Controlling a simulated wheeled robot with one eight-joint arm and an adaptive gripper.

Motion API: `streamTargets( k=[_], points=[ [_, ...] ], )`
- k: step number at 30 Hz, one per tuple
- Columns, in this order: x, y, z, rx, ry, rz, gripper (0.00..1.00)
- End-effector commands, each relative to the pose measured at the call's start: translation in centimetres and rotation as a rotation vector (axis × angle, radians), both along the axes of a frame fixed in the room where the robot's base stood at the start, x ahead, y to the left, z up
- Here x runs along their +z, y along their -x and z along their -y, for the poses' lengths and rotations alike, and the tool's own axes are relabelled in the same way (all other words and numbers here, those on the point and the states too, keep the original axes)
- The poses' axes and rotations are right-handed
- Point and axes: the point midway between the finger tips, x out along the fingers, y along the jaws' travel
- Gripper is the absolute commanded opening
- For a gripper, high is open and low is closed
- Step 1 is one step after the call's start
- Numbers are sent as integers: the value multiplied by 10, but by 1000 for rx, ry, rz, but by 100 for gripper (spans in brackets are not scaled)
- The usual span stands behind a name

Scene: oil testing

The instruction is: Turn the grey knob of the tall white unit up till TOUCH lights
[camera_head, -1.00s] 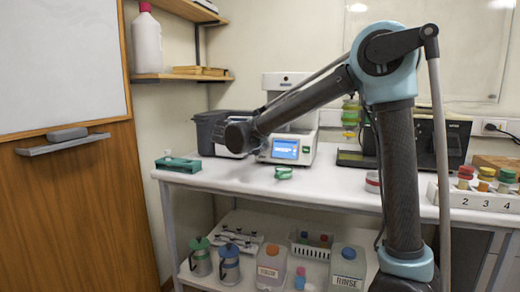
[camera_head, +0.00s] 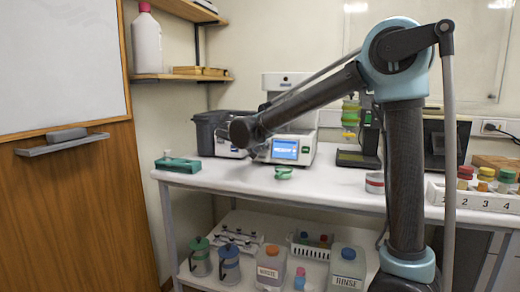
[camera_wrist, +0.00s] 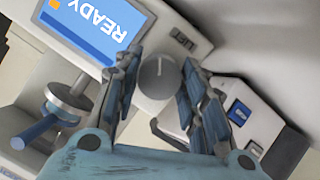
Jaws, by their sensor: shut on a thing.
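The tall white unit (camera_head: 306,128) stands at the back of the bench with a lit blue screen (camera_head: 285,148). In the wrist view its screen (camera_wrist: 105,22) shows READY, upside down. The round grey knob (camera_wrist: 157,77) has a pale pointer line and sits on the unit's white front. My gripper (camera_wrist: 160,66) has its blue-grey fingers on either side of the knob and is shut on it. In the head view my wrist (camera_head: 243,131) hides the fingers and knob. A small dark label (camera_wrist: 183,40) is beside the knob; I cannot see a lit TOUCH sign.
A second device with a blue button (camera_wrist: 239,112) stands close beside my fingers. A round metal part with a blue handle (camera_wrist: 68,100) is on the other side. The front bench top is largely clear.

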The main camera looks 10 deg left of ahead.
Motion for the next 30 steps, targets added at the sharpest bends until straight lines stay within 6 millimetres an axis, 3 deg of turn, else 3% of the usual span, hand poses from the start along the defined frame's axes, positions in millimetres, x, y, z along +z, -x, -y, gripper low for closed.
streamTargets(
  k=[5, 6, 8, 9, 22, 30],
  points=[
    [0, 0, 1, -1, 0, -1, 14],
    [0, 0, 1, -1, 0, -1, 43],
    [0, 0, 0, -1, 1, -1, 56],
    [0, 0, 0, -1, 1, -1, 58],
    [3, 6, -2, 2, 1, 0, 58],
    [23, 45, -12, 4, 1, -1, 58]
  ],
)
